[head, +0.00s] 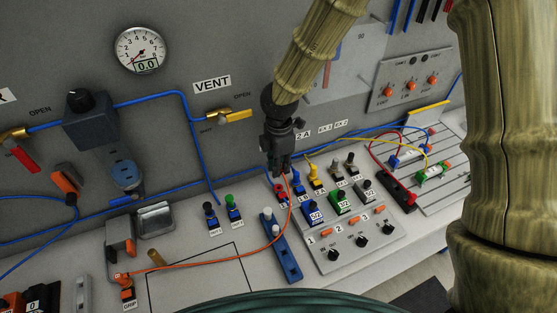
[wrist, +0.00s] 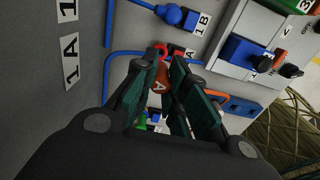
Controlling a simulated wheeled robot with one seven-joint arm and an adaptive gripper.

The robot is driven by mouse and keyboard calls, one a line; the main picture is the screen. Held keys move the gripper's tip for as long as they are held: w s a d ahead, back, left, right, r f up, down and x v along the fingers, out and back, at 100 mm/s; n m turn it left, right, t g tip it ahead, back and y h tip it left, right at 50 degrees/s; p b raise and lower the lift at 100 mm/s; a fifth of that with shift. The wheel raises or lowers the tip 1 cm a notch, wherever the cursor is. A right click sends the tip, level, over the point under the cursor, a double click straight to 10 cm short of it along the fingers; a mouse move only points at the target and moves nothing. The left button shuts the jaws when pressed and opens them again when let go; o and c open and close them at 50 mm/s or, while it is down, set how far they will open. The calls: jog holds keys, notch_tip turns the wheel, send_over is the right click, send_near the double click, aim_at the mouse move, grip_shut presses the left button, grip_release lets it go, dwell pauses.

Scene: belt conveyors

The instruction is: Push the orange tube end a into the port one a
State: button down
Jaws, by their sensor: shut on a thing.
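My gripper (head: 280,170) points down over the row of ports at the foot of the grey wall. It is shut on the end of the orange tube (head: 290,215), and in the wrist view an orange piece marked A (wrist: 158,82) sits between the fingers (wrist: 168,62). A red-collared port (head: 280,188), which I take for port one a, lies just below the fingertips. Red also shows past the fingertips in the wrist view (wrist: 190,53). The fingers hide the tube's tip, so I cannot tell whether it touches or enters the port.
The orange tube's other end meets an orange fitting (head: 125,281) at lower left. A blue plug (wrist: 172,15) stands by the 1B label. Blue, green and black valves (head: 343,203) stand close on the right. A blue bar (head: 281,245) lies in front.

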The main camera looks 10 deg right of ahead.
jog(key=shift+f+b, duration=1.45)
jog(key=shift+f, duration=0.75)
jog(key=shift+f+b, duration=0.95)
jog(key=shift+f, duration=0.25)
dwell(2.1)
jog(key=c, duration=1)
grip_release()
jog(key=shift+o, duration=0.2)
jog(key=shift+r+p, duration=2.4)
jog(key=shift+r, duration=1.1)
